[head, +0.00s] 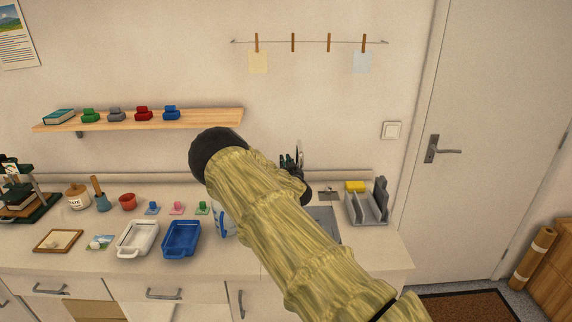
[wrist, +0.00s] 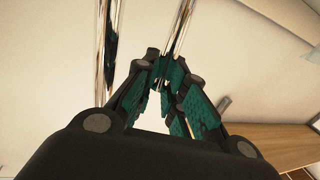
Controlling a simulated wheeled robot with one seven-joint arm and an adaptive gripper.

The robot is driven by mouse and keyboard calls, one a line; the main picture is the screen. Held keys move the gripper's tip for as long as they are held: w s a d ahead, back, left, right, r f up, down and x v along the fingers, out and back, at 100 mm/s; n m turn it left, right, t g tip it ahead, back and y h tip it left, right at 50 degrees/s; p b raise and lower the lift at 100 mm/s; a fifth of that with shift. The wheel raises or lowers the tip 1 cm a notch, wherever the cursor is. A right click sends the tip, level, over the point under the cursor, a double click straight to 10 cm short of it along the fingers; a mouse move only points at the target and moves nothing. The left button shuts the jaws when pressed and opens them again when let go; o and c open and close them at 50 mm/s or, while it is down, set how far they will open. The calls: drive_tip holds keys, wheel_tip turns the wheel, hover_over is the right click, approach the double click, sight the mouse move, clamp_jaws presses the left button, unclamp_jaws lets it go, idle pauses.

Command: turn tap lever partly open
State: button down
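A chrome tap part (head: 299,152) rises behind my arm in the head view, above the sink (head: 324,213). My arm hides most of the tap. In the wrist view, a thin shiny chrome rod (wrist: 181,28), which looks like the tap lever, runs down to the fingertips. A second chrome bar (wrist: 106,50) stands to its left, clear of the fingers. My gripper (wrist: 173,72), with green pads, has its fingertips drawn close together at the rod's end. Whether they press on it cannot be told. My gripper (head: 290,163) shows small and dark in the head view.
A grey rack (head: 368,208) with a yellow sponge (head: 356,186) stands right of the sink. Blue (head: 182,239) and white (head: 137,239) trays lie to the left. A wooden shelf (head: 215,118) with small coloured items is on the wall, upper left.

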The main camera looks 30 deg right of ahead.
drive_tip(key=shift+w+f, duration=0.1)
drive_tip(key=shift+f, duration=0.3)
